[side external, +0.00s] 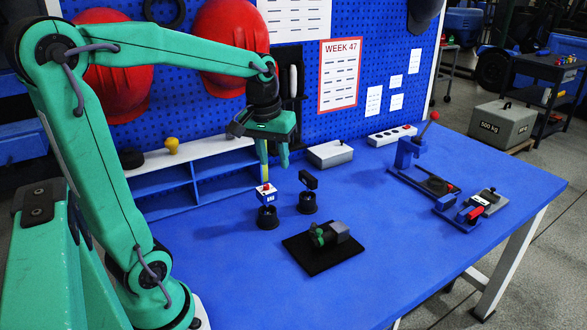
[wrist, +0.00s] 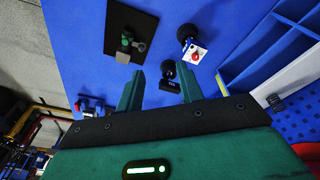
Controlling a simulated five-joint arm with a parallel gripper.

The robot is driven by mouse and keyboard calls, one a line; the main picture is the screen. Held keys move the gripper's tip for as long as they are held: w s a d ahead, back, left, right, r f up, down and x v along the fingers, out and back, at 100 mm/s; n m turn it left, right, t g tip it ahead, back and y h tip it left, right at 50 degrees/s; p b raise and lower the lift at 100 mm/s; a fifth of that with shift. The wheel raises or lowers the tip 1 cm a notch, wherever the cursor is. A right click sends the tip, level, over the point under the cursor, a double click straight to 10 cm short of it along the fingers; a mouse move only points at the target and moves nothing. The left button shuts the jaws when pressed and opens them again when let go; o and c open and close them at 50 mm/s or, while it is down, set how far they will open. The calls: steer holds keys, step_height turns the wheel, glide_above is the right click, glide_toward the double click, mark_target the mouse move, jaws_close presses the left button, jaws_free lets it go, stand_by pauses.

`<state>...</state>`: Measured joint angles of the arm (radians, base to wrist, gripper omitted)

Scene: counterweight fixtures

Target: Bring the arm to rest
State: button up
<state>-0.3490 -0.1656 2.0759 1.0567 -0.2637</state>
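My gripper (side external: 276,145) hangs from the green arm, pointing down above the left part of the blue table (side external: 400,220). In the wrist view its two green fingers (wrist: 161,80) stand apart with nothing held between them. Below it, a white and blue piece with a red top (side external: 268,193) stands on a round black base. A black block (side external: 308,180) stands on a second round base to its right. Both show in the wrist view, the white piece (wrist: 197,52) and the black block (wrist: 169,84), apart from the fingers.
A green and grey part (side external: 336,234) sits on a black plate (side external: 310,262). A blue and white shelf (side external: 190,165) and grey box (side external: 330,153) stand along the pegboard. A blue lever press (side external: 408,155) and a red-handled clamp (side external: 470,212) stand right. The front table is clear.

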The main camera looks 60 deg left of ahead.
steer(key=s+d+m+t, duration=0.3)
steer(key=s+d+m, duration=0.4)
steer(key=s+d, duration=0.2)
steer(key=d, duration=0.2)
steer(key=shift+s+d+r+t+h, duration=0.15)
steer(key=shift+d+t+h, duration=0.15)
steer(key=shift+t, duration=0.1)
